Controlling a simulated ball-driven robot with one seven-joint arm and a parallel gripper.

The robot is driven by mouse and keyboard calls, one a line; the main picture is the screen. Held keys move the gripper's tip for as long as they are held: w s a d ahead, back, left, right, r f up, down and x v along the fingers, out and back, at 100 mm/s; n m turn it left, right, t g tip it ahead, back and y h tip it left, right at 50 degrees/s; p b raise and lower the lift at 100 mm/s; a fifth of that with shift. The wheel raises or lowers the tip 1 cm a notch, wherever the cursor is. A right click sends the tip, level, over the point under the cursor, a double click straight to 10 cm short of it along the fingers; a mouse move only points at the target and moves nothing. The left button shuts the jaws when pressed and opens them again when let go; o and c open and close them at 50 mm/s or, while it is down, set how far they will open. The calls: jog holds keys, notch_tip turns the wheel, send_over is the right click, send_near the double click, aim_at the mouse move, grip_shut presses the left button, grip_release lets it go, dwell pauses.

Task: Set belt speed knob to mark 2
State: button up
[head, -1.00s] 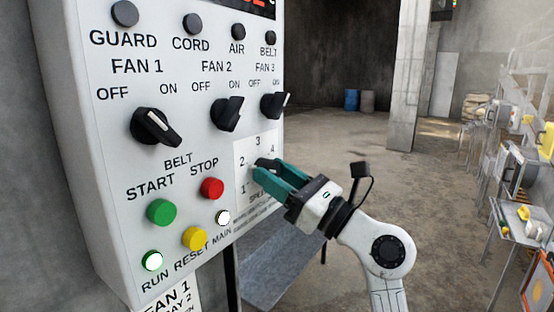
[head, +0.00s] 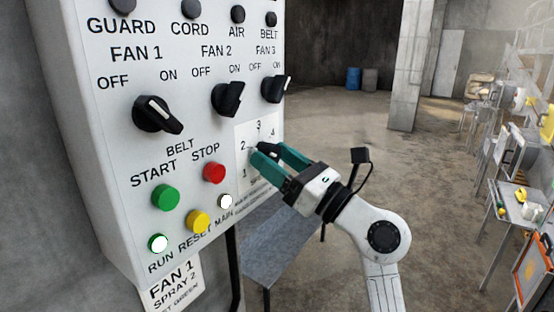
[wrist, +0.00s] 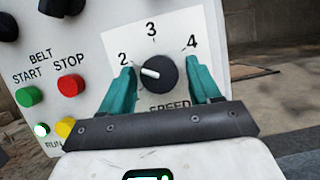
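The belt speed knob (wrist: 166,79) is a round black dial with a white pointer line, on a white plate (wrist: 200,22) numbered around it. In the wrist view the pointer points left and slightly up, close to the direction of mark 2 (wrist: 123,60). Whether it lines up exactly I cannot tell. Mark 1 is hidden there but shows in the head view. My gripper (wrist: 160,78) is open, with one teal finger left and one right of the knob. Gaps seem to show on both sides. In the head view my gripper (head: 268,152) reaches the plate and partly covers the knob.
Fan switches (head: 228,98) sit above the plate. Green start (head: 166,197) and red stop (head: 214,173) buttons are to its left, with a yellow reset button (head: 198,221) below. Open floor lies right of the panel, with machinery (head: 520,190) at the far right.

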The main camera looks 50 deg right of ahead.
jog(key=shift+o, duration=0.3)
jog(key=b+v, duration=0.3)
jog(key=v, duration=0.7)
jog(key=shift+s+f+b, duration=0.2)
jog(key=shift+s+b, duration=0.15)
jog(key=shift+b, duration=0.05)
